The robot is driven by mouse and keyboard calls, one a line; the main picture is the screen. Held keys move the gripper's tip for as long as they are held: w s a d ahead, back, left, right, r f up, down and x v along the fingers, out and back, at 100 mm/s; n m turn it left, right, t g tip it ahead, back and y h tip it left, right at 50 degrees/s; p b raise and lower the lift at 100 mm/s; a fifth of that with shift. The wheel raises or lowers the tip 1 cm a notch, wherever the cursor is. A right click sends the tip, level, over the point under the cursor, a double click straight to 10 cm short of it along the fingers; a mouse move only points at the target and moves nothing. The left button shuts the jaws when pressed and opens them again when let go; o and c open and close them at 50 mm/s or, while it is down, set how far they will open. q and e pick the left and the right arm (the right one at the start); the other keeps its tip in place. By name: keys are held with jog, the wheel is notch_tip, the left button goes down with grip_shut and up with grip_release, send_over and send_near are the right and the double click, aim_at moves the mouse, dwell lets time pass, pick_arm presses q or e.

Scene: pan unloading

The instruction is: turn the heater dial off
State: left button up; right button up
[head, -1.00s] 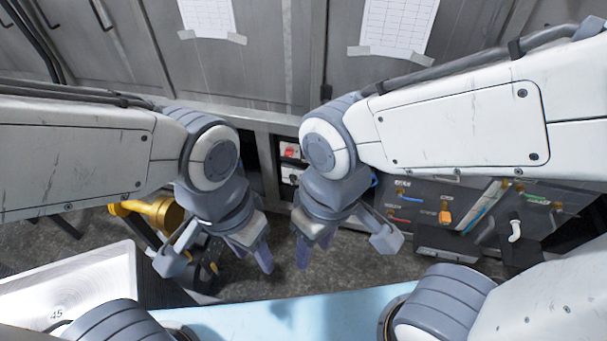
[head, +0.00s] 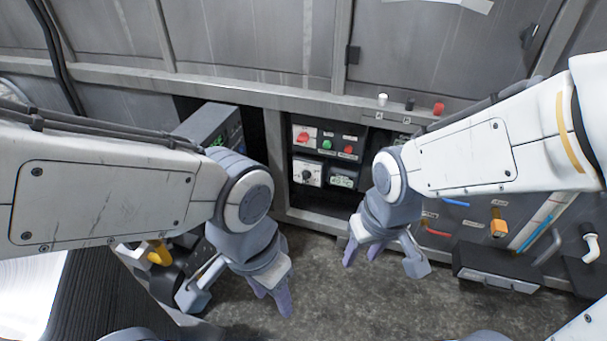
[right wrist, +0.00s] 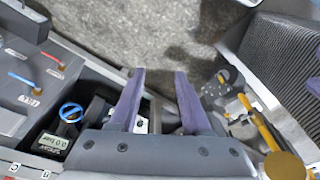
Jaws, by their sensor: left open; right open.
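The likely heater dial (head: 307,175) is a round black knob on a white plate, low in an open cabinet bay in the head view. A small digital display (head: 342,181) is just right of it. My left gripper (head: 272,300) is open and empty, pointing down over the floor, in front of and below the bay, to its left. My right gripper (head: 362,253) is open and empty, below and right of the dial, apart from it. Its two spread fingers show in the right wrist view (right wrist: 160,78). I cannot read the dial's setting.
Above the dial are a red switch (head: 303,136), a green button (head: 327,145) and a red button (head: 348,150). A board with valves and an orange handle (head: 498,226) stands at right. Floor between the grippers is clear.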

jog(key=w+d+f+m+t+b, duration=0.1)
jog(key=w+d+f+b, duration=0.1)
jog(key=f+b, duration=0.5)
jog(key=w+d+f+m+b, duration=0.1)
jog(key=w+f+b, duration=0.1)
jog(key=f+b, duration=0.5)
jog(key=n+t+h+b, duration=0.7)
jog(key=n+t, duration=0.8)
jog(key=n, duration=1.6)
send_near(304, 176)
jog(key=shift+y, duration=0.3)
jog(key=b+x, duration=0.5)
jog(key=x, duration=0.3)
jog(key=shift+d+f+b, duration=0.15)
jog(key=shift+d+b, duration=0.05)
jog(key=shift+b, duration=0.15)
jog(key=shift+w+d, duration=0.2)
jog(key=shift+w, duration=0.4)
